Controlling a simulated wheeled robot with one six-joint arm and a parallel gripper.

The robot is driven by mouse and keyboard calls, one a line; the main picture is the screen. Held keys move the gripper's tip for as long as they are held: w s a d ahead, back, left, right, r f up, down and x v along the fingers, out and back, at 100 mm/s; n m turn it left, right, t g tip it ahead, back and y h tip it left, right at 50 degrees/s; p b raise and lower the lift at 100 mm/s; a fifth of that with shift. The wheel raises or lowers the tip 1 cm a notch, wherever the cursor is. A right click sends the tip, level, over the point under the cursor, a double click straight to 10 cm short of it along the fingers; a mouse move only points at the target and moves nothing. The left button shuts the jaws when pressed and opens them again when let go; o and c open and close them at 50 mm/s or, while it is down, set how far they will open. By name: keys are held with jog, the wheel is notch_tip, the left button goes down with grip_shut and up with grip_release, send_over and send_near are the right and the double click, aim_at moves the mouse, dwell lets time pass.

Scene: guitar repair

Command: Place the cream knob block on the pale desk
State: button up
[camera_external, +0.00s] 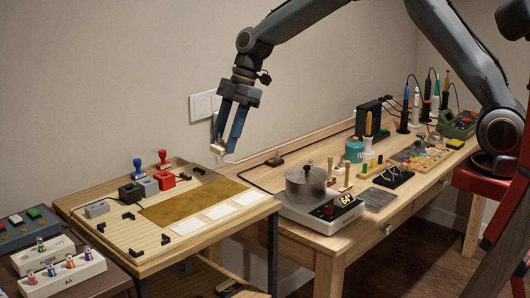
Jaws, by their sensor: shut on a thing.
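My gripper (225,144) points down with its blue-grey fingers shut on a small cream block (218,149). It holds the block in the air, in front of the wall and above the back of the left table. The fingers partly hide the block, so its knob cannot be made out. A pale wooden desk (403,203) with drawers runs along the wall at the right. A lower light wooden table (160,257) stands at the left, below and in front of the gripper. I cannot tell for certain which of the two is the pale desk.
The left table holds a brown mat (190,205), white cards (219,212), black corner brackets, grey, black and red blocks (164,180), and stamps. On the right desk stand a round pot (305,186) on a white device (320,213), a teal jar (354,151) and soldering tools. A box with knobs (68,271) sits lower left.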

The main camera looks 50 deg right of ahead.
jog(key=w+d+f+m+t+h+b, duration=0.25)
jog(key=w+d+f+m, duration=0.35)
jog(key=w+d+m, duration=0.3)
jog(key=m+t+h, duration=0.1)
jog(key=m+h, duration=0.1)
jog(key=m, duration=0.5)
send_over(236, 173)
jog(key=s, duration=0.2)
notch_tip(236, 173, down, 4)
jog(key=shift+w+f+p, duration=0.15)
jog(key=shift+f+p, duration=0.25)
jog(key=shift+f, duration=2.1)
jog(key=shift+w+f+p, duration=0.1)
jog(key=shift+f+p, duration=0.3)
jog(key=shift+f, duration=2.05)
jog(key=shift+f, duration=0.15)
jog(key=o, duration=0.9)
jog(key=shift+c, duration=0.2)
jog(key=shift+o, duration=1)
